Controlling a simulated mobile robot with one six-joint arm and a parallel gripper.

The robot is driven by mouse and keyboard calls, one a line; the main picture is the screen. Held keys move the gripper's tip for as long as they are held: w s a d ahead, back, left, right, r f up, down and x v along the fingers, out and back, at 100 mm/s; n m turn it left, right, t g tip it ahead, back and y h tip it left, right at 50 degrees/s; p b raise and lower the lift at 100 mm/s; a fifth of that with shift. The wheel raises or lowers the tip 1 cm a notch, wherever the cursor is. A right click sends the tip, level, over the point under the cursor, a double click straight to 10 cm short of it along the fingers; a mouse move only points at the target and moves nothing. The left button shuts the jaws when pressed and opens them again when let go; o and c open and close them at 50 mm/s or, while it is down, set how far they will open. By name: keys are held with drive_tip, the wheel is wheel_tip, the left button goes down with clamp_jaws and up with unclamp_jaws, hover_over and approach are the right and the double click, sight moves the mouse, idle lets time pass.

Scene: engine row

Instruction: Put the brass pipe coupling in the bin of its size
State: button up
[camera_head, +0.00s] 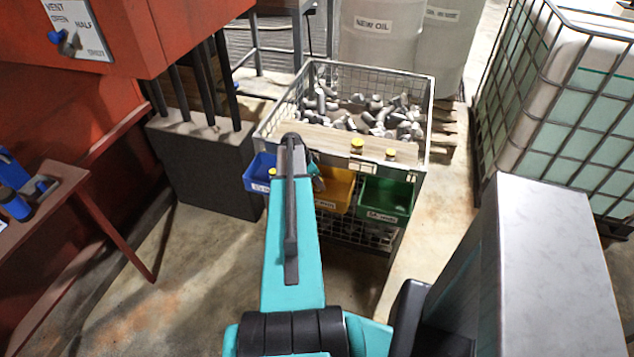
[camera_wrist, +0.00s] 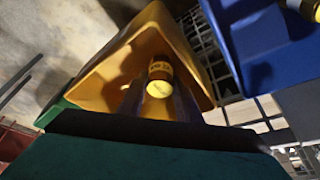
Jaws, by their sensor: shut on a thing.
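A brass pipe coupling (camera_wrist: 160,70) with dark marking, too small to read surely, is between the fingers of my gripper (camera_wrist: 160,92) in the wrist view. My gripper is shut on it, in front of the yellow bin (camera_wrist: 110,75). I cannot tell how deep the coupling is in that bin. In the head view my arm hides the held coupling and most of my gripper. The blue bin (camera_head: 257,180), yellow bin (camera_head: 335,190) and green bin (camera_head: 386,202) hang side by side on the cage front. Their labels are not clearly readable.
A wire cage (camera_head: 430,110) holds many grey metal fittings. Two other brass couplings (camera_head: 357,145) stand on its wooden board (camera_head: 325,138); another (camera_head: 272,172) shows at the blue bin. A red bench (camera_head: 75,190) is left, a caged tank (camera_head: 570,110) right.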

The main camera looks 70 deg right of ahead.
drive_tip(key=shift+f, duration=0.15)
drive_tip(key=o, duration=1.2)
drive_tip(key=shift+r, duration=0.25)
drive_tip(key=shift+b+v, duration=1.6)
drive_tip(key=shift+v, duration=4.35)
drive_tip(key=shift+a, duration=0.15)
